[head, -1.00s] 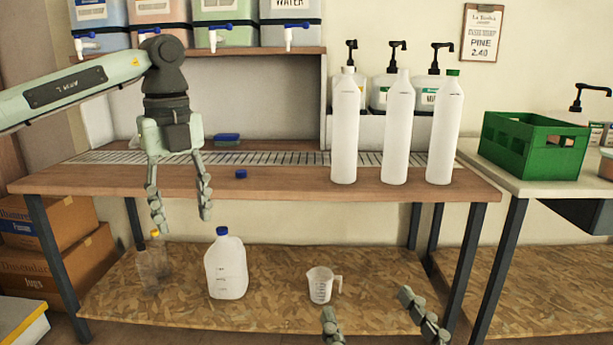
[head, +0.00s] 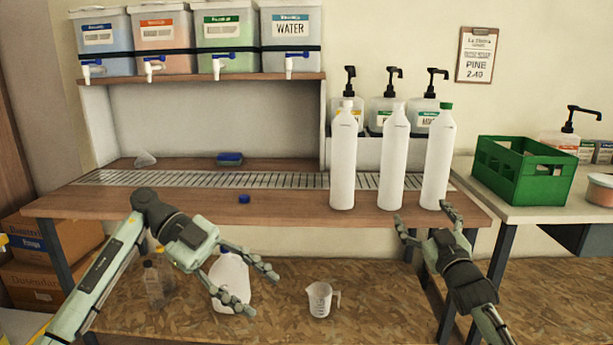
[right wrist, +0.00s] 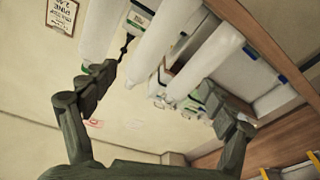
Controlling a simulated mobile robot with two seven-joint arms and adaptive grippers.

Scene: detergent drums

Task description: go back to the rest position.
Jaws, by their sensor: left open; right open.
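My left gripper (head: 255,292) is open and empty. In the head view it hangs low in front of the bench and partly covers the white jug (head: 232,275) on the lower shelf. My right gripper (head: 424,222) is open and empty, its fingers pointing up near the bench's front edge, below the white bottles. In the right wrist view its two fingers (right wrist: 165,95) stand wide apart with nothing held between them; bottles show beyond them. Three tall white bottles stand upright on the bench: a left one (head: 343,160), a middle one (head: 391,160) and a green-capped one (head: 437,160).
A blue cap (head: 244,199) lies on the bench (head: 150,205). A measuring cup (head: 320,299) and clear bottles (head: 155,283) stand on the lower shelf. Drums with taps (head: 228,42) line the upper shelf. A green crate (head: 510,180) sits on the right counter.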

